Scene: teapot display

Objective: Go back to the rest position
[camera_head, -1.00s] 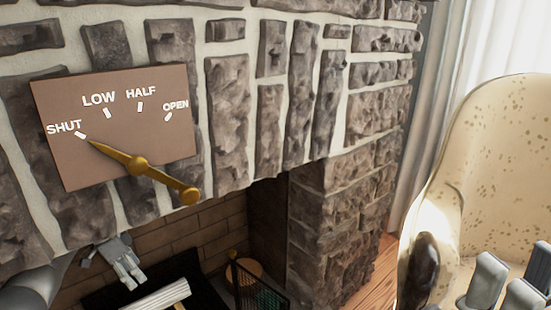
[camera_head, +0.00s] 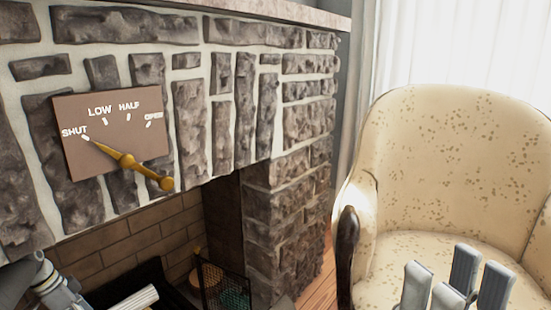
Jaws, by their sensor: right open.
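My right gripper (camera_head: 459,283) is at the bottom right, in front of the armchair seat. Its grey fingers point up and stand apart, with nothing between them. A grey part of my left arm (camera_head: 55,287) shows at the bottom left corner, below the stone front. The fingers of my left gripper are not in the picture. A brown panel (camera_head: 113,152) marked SHUT, LOW, HALF and OPEN is on the stone wall. Its brass lever (camera_head: 127,161) has its thin end at SHUT. No gripper touches the lever.
The cream armchair (camera_head: 455,165) with dark spots stands at the right, close behind my right gripper. The stone fireplace (camera_head: 297,185) fills the left and middle. A dark mesh screen (camera_head: 225,283) stands at its opening. Bare wooden floor (camera_head: 318,288) shows between fireplace and chair.

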